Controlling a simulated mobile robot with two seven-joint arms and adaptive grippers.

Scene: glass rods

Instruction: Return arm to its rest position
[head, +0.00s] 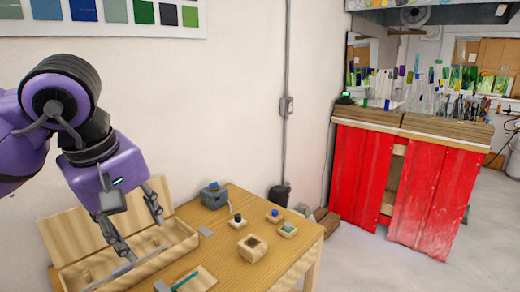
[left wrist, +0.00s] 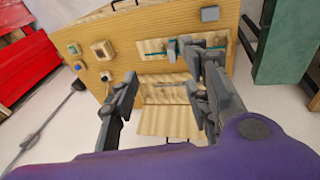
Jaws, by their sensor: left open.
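My left arm is purple and black and comes in from the left in the head view. My left gripper (head: 139,228) hangs with its fingers pointing down over an open wooden box (head: 72,240) on the table. Its two fingers are spread apart with nothing between them. In the left wrist view, the open gripper (left wrist: 165,88) shows above the table, with the wooden box (left wrist: 165,121) beyond and below the fingers. A teal glass rod (head: 185,281) lies in a small wooden tray at the table's front. My right gripper does not show.
The wooden table (head: 290,252) carries a grey device (head: 214,196), a wooden block with a dark square top (head: 252,247), a blue-topped piece (head: 274,215) and a green-topped piece (head: 288,230). A wall stands close behind.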

